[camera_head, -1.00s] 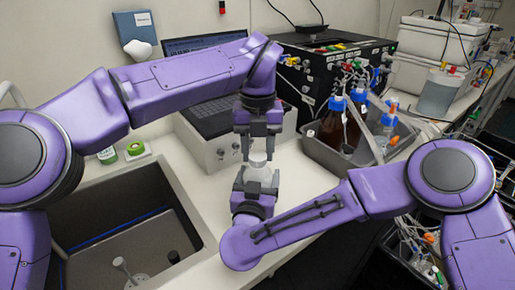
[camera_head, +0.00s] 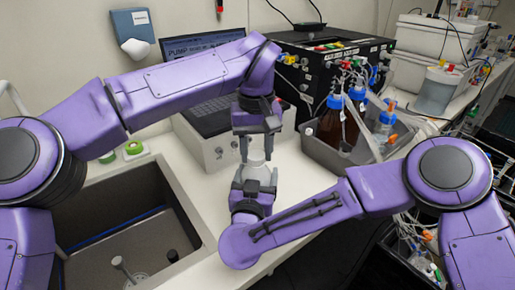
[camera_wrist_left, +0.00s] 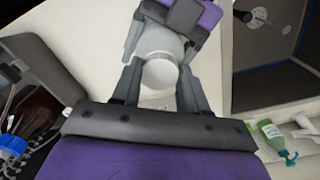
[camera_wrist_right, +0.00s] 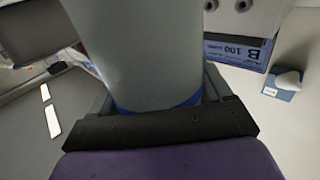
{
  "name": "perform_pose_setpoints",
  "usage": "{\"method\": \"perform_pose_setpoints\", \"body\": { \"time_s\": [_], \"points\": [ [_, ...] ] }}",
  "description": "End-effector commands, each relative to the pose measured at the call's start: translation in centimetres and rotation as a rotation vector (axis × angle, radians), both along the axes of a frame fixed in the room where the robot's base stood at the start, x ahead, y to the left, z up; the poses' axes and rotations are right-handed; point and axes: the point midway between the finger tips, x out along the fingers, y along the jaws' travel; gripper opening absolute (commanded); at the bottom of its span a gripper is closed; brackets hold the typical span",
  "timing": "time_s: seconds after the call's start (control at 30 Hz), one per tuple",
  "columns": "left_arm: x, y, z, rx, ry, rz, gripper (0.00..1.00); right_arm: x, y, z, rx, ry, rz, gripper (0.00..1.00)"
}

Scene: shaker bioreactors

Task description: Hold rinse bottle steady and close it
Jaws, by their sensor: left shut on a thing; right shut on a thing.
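The pale rinse bottle (camera_head: 258,171) stands upright over the counter in the head view, between my two grippers. My right gripper (camera_head: 254,188) is shut around its body from the front. The bottle's grey-white body (camera_wrist_right: 140,50), with a blue band at the near end, fills much of the right wrist view. My left gripper (camera_head: 257,156) points down from above, its fingers at the bottle's top. In the left wrist view, a round white cap (camera_wrist_left: 158,77) sits between the left gripper's fingers (camera_wrist_left: 160,82), with the ribbed neck area beyond it. The threads are hidden.
A sink (camera_head: 130,240) lies at the left front. A laptop (camera_head: 205,100) on a grey instrument box (camera_head: 225,150) stands behind the grippers. Bare counter (camera_head: 300,185) shows right of the bottle.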

Motion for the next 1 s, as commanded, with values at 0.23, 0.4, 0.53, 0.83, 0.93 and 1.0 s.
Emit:
{"method": "perform_pose_setpoints", "body": {
  "time_s": [0.23, 0.4, 0.53, 0.83, 0.93, 1.0],
  "points": [
    [-0.1, 0.0, 0.0, -0.001, 0.003, -0.161, 0.15, 0.0, -0.1, -0.1, -0.001, 0.002, -0.003, 0.0],
    [-0.1, 0.0, 0.0, 0.0, 0.003, -0.159, 0.15, 0.1, -0.1, -0.1, -0.001, 0.002, -0.004, 0.0],
    [-0.1, 0.0, 0.0, 0.0, 0.003, -0.158, 0.69, 0.0, -0.1, -0.1, -0.001, 0.002, -0.004, 0.0],
    [0.1, 0.1, 0.4, -0.005, -0.004, -0.132, 0.65, 0.0, -0.1, -0.1, -0.001, 0.002, -0.003, 0.0],
    [0.4, 0.3, 2.2, -0.035, -0.023, 0.008, 0.65, 0.0, -0.1, -0.1, -0.001, 0.002, -0.003, 0.0],
    [0.4, 0.3, 2.2, -0.028, -0.015, 0.181, 0.65, 0.0, -0.1, -0.1, -0.001, 0.002, -0.003, 0.0]
  ]
}}
